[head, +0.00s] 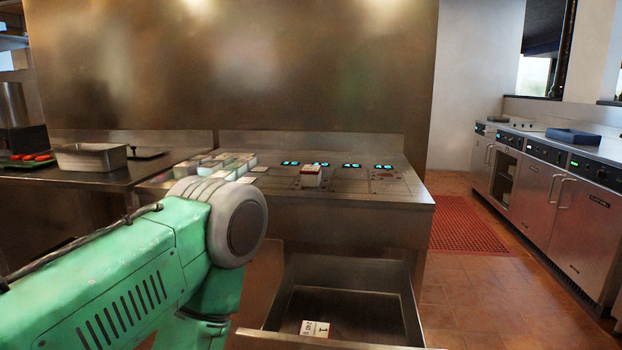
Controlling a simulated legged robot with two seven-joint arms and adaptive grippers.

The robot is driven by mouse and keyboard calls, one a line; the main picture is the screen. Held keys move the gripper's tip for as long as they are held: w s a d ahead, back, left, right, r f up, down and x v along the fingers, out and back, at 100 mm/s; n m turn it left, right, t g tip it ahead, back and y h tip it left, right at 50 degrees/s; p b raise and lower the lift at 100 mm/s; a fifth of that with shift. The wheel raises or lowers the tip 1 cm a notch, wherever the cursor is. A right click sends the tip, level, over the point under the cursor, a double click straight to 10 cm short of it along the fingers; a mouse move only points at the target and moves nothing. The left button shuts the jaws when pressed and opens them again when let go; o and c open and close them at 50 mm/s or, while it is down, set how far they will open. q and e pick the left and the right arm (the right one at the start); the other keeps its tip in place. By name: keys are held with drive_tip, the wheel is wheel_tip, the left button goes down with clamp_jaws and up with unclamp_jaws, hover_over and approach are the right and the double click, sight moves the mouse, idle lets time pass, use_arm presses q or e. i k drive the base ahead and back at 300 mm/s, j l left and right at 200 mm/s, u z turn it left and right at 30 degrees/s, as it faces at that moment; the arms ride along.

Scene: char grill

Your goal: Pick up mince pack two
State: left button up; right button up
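An open steel drawer (400,300) is pulled out below the grill counter. A small white pack (316,328) with dark printing and what looks like a "1" lies flat inside it. A small whitish block with a reddish base (311,178) sits on the counter top. I cannot tell which of these, if either, is mince pack two. My green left arm comes in from the left and bends downward at a grey joint beside the drawer. Its gripper is out of the picture. My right arm and gripper do not show.
The steel grill counter (385,205) has several small lit displays at its back. Several small tubs (215,162) stand at its left. A metal pan (90,157) stands on the left counter.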

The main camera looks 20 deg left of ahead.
sight(310, 174)
drive_tip(key=i+j+z, duration=0.15)
drive_tip(key=j+z, duration=0.2)
drive_tip(key=j, duration=0.6)
drive_tip(key=j+z, duration=0.35)
drive_tip(key=j, duration=0.6)
drive_tip(key=j+z, duration=0.3)
drive_tip(key=j, duration=0.65)
